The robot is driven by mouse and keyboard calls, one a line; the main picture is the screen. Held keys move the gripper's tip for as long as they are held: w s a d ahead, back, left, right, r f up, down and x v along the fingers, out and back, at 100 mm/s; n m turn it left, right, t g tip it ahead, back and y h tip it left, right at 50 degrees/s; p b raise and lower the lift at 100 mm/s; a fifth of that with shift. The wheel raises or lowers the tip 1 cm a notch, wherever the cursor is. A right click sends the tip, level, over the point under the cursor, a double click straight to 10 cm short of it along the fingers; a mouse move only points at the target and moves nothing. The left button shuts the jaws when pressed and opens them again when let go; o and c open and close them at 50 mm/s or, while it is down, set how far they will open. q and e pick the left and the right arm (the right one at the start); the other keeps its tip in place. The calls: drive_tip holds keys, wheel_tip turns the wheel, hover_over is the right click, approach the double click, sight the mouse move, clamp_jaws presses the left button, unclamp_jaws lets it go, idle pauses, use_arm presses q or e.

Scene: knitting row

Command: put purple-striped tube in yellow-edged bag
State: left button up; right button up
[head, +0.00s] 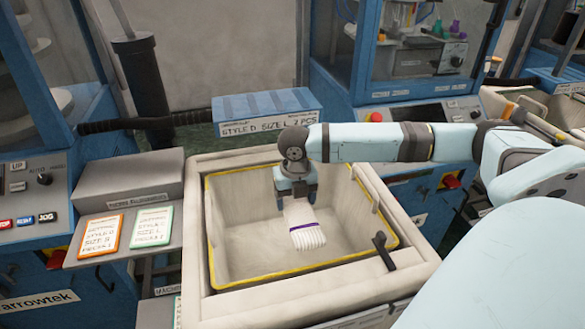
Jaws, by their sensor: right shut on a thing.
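The yellow-edged bag (222,256) is an open, cream-coloured, box-shaped container with a yellow rim, in the middle of the head view. My right gripper (297,196) points down over the bag's opening and is shut on the purple-striped tube (303,218). The tube is a white knitted piece with a thin purple stripe near its lower, ribbed end. It hangs down from the jaws within the bag's outline. I cannot tell whether its lower end touches the bag's floor. My left gripper is not in view.
A blue box (266,111) labelled size L stands behind the bag. An orange-edged card (98,235) and a green-edged card (151,228) lie on a grey shelf to the left. A dark handle (384,250) sits at the bag's right edge. Blue machines stand on both sides.

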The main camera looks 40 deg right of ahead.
sight(294, 267)
wheel_tip(294, 267, down, 27)
drive_tip(key=shift+f+b, duration=0.1)
drive_tip(key=shift+b, duration=0.35)
drive_tip(key=o, duration=0.9)
drive_tip(key=shift+f, duration=0.1)
drive_tip(key=shift+r, duration=0.2)
wheel_tip(294, 267, up, 12)
drive_tip(key=shift+p, duration=0.3)
